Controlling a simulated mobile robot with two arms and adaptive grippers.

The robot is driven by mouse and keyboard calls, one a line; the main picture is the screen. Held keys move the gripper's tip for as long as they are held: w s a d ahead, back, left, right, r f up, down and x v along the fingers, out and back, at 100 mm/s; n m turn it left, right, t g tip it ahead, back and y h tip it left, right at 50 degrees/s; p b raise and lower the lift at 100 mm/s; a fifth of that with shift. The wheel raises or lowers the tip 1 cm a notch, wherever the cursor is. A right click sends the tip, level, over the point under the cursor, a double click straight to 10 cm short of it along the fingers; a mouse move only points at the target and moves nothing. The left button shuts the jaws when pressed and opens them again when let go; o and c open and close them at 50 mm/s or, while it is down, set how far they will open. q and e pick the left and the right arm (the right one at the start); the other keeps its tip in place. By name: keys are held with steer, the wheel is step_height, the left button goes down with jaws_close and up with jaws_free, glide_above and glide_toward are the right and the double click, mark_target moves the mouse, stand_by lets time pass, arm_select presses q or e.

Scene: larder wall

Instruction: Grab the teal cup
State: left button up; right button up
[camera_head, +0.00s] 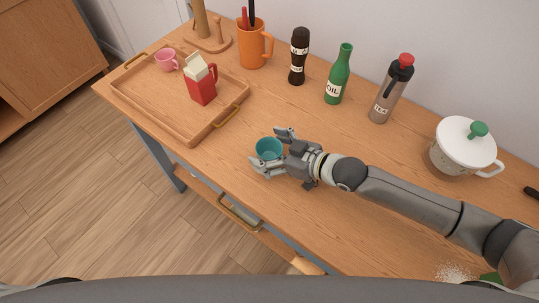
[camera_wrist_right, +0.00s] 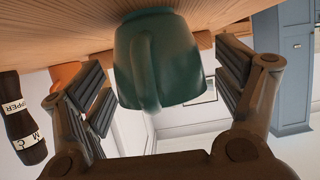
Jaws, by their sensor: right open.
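The teal cup (camera_head: 268,148) stands on the wooden table, near its front edge and to the right of the tray. My right gripper (camera_head: 270,152) is open, with one finger on the far side of the cup and one on the near side. In the right wrist view the teal cup (camera_wrist_right: 155,62) appears upside down, with its handle facing the camera, between the open fingers of my right gripper (camera_wrist_right: 158,95). Gaps show between the cup and both fingers there. My left gripper is not in view.
A wooden tray (camera_head: 188,131) holds a pink cup (camera_head: 166,60) and a red carton (camera_head: 202,85). Behind stand an orange mug (camera_head: 252,45), a dark pepper bottle (camera_head: 298,58), a green oil bottle (camera_head: 338,78), a tea flask (camera_head: 388,95) and a white lidded pot (camera_head: 462,150).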

steer(key=shift+s+d, duration=0.1)
steer(key=shift+c, duration=1.4)
steer(key=c, duration=0.9)
steer(key=shift+o, duration=0.2)
steer(key=shift+r, duration=0.1)
